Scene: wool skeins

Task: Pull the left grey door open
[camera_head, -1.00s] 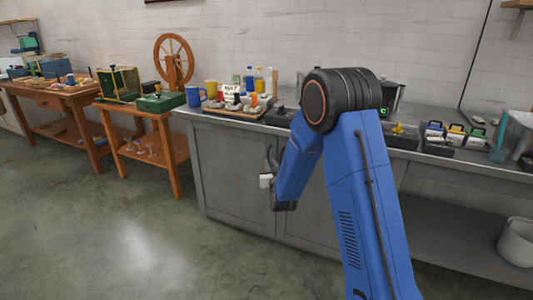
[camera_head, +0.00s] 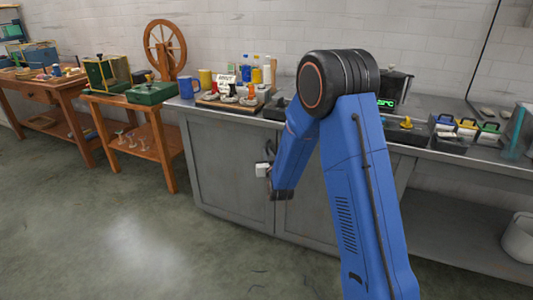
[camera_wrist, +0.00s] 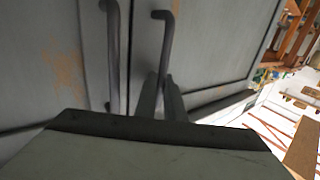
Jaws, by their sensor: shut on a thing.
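The left grey door (camera_head: 228,172) is the left front of the grey cabinet and looks flush with it in the head view. It also shows on the right in the wrist view (camera_wrist: 225,40). Its dark bar handle (camera_wrist: 168,40) runs down between the fingers of my gripper (camera_wrist: 160,95), which is shut on it. In the head view my gripper (camera_head: 267,168) is at the door's right side, partly hidden by my blue arm. The right grey door (camera_head: 307,215) stands beside it, partly behind my arm; its handle (camera_wrist: 113,50) is free, left of my fingers.
The grey worktop (camera_head: 195,103) above the doors carries a tray (camera_head: 228,106), mugs, bottles and small boxes. A wooden table (camera_head: 150,150) with a spinning wheel (camera_head: 165,48) stands left of the cabinet. The floor (camera_head: 120,235) in front of the left door is clear.

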